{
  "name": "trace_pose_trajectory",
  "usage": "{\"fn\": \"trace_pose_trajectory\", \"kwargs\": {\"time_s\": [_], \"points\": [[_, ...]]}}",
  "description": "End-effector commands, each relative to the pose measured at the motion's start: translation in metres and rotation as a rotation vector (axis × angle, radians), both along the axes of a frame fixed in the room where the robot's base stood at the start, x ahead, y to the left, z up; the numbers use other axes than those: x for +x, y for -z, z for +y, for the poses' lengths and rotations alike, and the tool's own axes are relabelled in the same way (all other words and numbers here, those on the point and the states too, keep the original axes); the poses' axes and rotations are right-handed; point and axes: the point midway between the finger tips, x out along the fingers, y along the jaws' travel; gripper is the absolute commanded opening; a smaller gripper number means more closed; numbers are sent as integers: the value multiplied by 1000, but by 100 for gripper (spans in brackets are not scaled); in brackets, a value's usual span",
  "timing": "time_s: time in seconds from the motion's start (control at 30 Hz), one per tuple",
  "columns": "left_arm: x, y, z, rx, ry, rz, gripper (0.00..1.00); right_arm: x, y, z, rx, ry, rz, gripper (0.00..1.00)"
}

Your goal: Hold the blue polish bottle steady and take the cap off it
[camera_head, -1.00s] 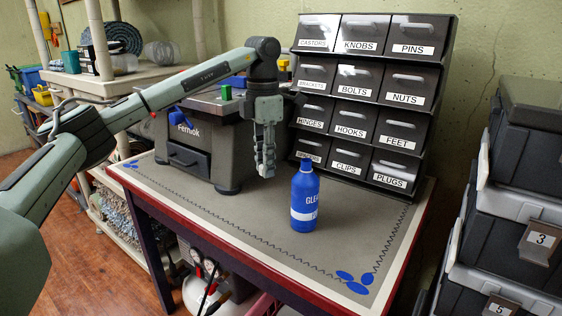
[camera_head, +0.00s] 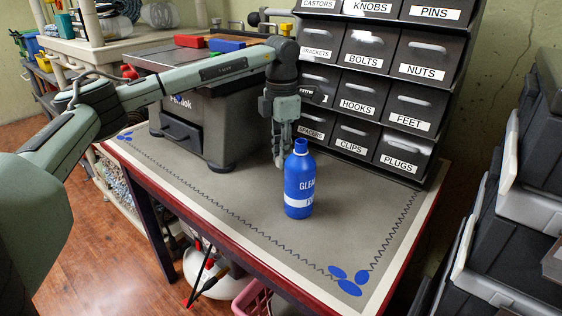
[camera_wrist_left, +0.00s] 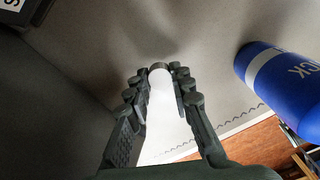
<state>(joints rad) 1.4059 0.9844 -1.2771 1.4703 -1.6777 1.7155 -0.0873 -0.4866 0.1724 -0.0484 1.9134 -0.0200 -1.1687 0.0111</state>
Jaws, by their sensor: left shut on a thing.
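The blue polish bottle (camera_head: 298,183) stands upright on the mat of the workbench, with a white label band and a narrow blue top (camera_head: 300,147). My left gripper (camera_head: 280,160) points down just behind and left of the bottle. In the left wrist view the bottle (camera_wrist_left: 285,85) lies to the right, apart from the fingers. There my left gripper (camera_wrist_left: 160,85) is shut on a slender white thing (camera_wrist_left: 168,125) with a small grey-brown round end. What this thing is I cannot tell. I cannot tell from here whether the blue top is a separate cap. My right gripper is not in view.
A labelled drawer cabinet (camera_head: 385,100) stands behind the bottle. A grey machine (camera_head: 205,125) stands at the back left of the bench. Dark stacked cases (camera_head: 525,180) are at the right. The mat's front (camera_head: 250,205) is clear.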

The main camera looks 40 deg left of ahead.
Motion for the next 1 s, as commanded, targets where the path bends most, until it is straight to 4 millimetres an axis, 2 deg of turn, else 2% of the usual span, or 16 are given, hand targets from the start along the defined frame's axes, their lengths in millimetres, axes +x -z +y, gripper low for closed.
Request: {"fn": "trace_pose_trajectory", "kwargs": {"time_s": [0.1,0.17,0.5,0.53,0.7,1.0], "points": [[-1,18,0,2,0,3,0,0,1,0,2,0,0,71],[0,23,0,1,0,2,0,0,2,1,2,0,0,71],[0,27,0,1,-1,1,0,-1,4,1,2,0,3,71],[0,27,0,1,-1,1,23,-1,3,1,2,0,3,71],[0,27,0,1,0,1,42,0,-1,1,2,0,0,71],[0,24,0,1,0,-1,42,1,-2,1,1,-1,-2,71]]}}
